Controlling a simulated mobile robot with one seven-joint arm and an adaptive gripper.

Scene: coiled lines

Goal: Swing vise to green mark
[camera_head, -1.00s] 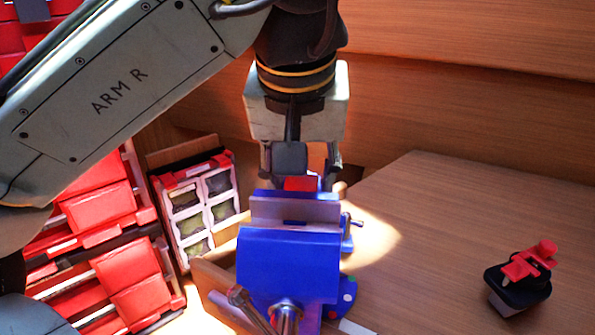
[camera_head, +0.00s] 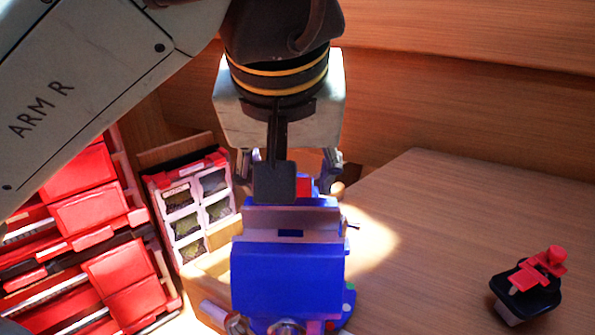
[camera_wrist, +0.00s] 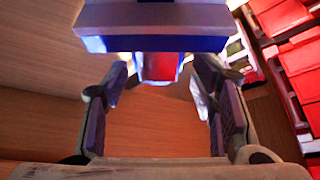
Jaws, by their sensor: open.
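The blue vise (camera_head: 287,280) stands at the near edge of the wooden bench, its grey jaw faces turned across the view. A red part (camera_head: 304,187) shows behind its jaws. Small coloured dots sit on its round base (camera_head: 348,298) at the right; which is the green mark is hard to tell. My gripper (camera_head: 288,168) is open behind the vise, its fingers spread to either side of the vise's far end and partly hidden. In the wrist view, my open fingers (camera_wrist: 160,85) have an empty gap, with the vise's blue and red end just beyond. Contact is unclear.
A black and red device (camera_head: 530,283) stands on the bench (camera_head: 440,220) at the right, with clear wood around it. Red drawers (camera_head: 115,230) and a rack with small windows (camera_head: 192,205) stand at the left. A wooden wall (camera_head: 460,90) closes the back.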

